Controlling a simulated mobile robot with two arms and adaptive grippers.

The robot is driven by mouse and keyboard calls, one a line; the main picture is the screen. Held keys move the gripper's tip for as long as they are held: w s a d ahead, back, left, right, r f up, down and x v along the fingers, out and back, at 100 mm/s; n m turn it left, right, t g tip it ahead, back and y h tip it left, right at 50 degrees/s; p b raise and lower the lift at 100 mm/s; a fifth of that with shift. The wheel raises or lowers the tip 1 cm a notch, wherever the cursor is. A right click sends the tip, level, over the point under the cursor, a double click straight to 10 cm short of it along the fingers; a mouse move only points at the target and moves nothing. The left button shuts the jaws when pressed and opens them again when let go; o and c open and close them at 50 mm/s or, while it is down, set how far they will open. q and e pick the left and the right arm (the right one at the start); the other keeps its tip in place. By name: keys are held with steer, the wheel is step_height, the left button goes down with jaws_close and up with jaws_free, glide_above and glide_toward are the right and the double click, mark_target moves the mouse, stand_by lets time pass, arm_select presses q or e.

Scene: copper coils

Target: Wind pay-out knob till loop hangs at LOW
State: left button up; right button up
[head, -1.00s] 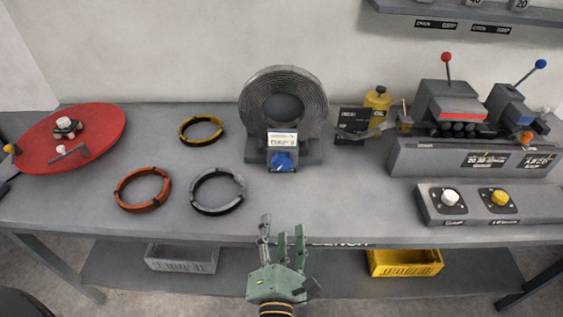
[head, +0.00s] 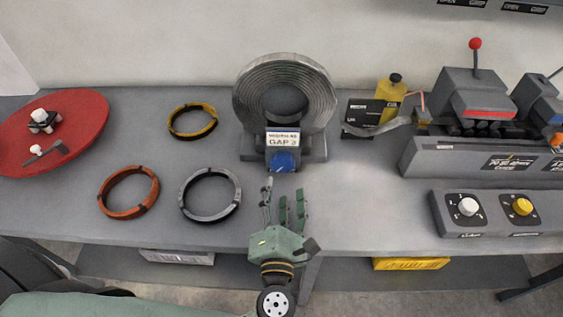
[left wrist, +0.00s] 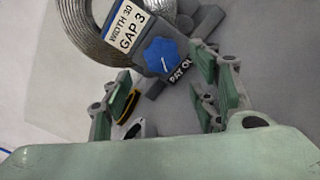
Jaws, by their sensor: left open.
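The blue pay-out knob (head: 283,162) is on the front of the grey coil stand (head: 318,148), under a label reading WIDTH 30 GAP 3. The knob also shows in the left wrist view (left wrist: 162,58), beside lettering partly hidden by a finger. A coil of metal strip (head: 245,100) stands upright above it. A short strip loop (head: 380,130) runs from near the coil to the machine at right; I cannot read a LOW mark. My left gripper (head: 284,195) is open and empty in front of the knob, apart from it. My right gripper is not in view.
Yellow (head: 174,131), orange (head: 107,205) and grey (head: 187,212) rings lie left of the stand, near a red disc (head: 85,115). A yellow bottle (head: 389,95) stands behind the strip. A panel (head: 490,227) with white and yellow knobs is at right.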

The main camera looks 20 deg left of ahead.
mark_target(281, 166)
arm_select(q)
steer(key=p+x, duration=0.1)
steer(key=x, duration=0.5)
steer(key=shift+r+p, duration=0.1)
steer(key=shift+p, duration=0.3)
steer(key=shift+w+a, duration=0.2)
steer(key=shift+w, duration=0.4)
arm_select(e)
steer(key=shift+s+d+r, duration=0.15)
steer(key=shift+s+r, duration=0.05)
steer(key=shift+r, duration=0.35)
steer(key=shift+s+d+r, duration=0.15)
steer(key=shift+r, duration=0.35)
arm_select(q)
steer(key=c, duration=1.1)
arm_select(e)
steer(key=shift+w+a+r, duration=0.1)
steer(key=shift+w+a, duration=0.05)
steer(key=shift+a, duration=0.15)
